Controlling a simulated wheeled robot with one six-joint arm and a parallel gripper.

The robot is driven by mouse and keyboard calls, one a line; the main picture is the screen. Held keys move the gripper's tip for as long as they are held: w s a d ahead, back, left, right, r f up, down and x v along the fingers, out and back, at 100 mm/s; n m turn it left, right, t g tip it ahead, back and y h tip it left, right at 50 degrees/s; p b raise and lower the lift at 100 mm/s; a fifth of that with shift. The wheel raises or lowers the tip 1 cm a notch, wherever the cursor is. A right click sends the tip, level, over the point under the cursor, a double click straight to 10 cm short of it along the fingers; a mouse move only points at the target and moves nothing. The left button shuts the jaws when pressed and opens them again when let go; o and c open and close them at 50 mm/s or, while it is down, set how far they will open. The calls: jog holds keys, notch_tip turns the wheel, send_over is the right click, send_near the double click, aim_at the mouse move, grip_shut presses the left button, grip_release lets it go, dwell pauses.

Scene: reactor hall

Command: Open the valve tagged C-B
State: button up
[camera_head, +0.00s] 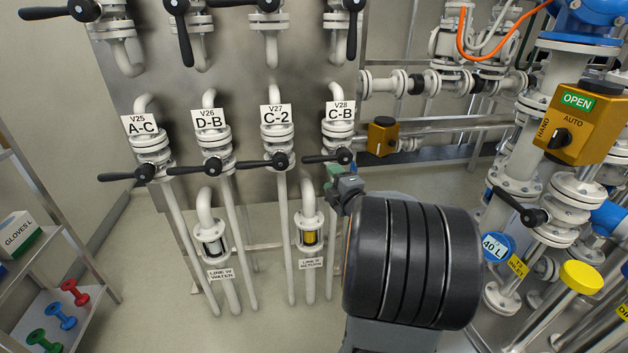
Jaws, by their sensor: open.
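The valve tagged C-B (338,131), also marked V28, is the rightmost of the lower row on the steel panel. Its black lever handle (326,158) lies about horizontal and points left from the valve stem. My gripper (338,176) is just below and close to the handle's right part, near the hub. The jaws are open; whether they touch the lever cannot be told. The fingertips are small in the picture, and my dark arm link (410,262) hides what lies behind and below.
Beside it are valves C-2 (277,128), D-B (209,135) and A-C (145,138), their levers also pointing left. Sight glasses (310,235) stand below. An orange box (382,137) is just right of C-B. Dense piping fills the right; a shelf (45,270) stands left.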

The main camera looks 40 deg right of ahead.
aim_at(316, 162)
jog(key=w+n, duration=0.1)
jog(key=w, duration=0.2)
jog(key=w+d+n+t+y+b, duration=0.1)
jog(key=w, duration=0.3)
jog(key=w+d+n+y+b, duration=0.1)
jog(key=w, duration=0.3)
jog(key=shift+w+t, duration=0.2)
jog(key=shift+t, duration=0.2)
jog(key=shift+c, duration=0.5)
grip_shut()
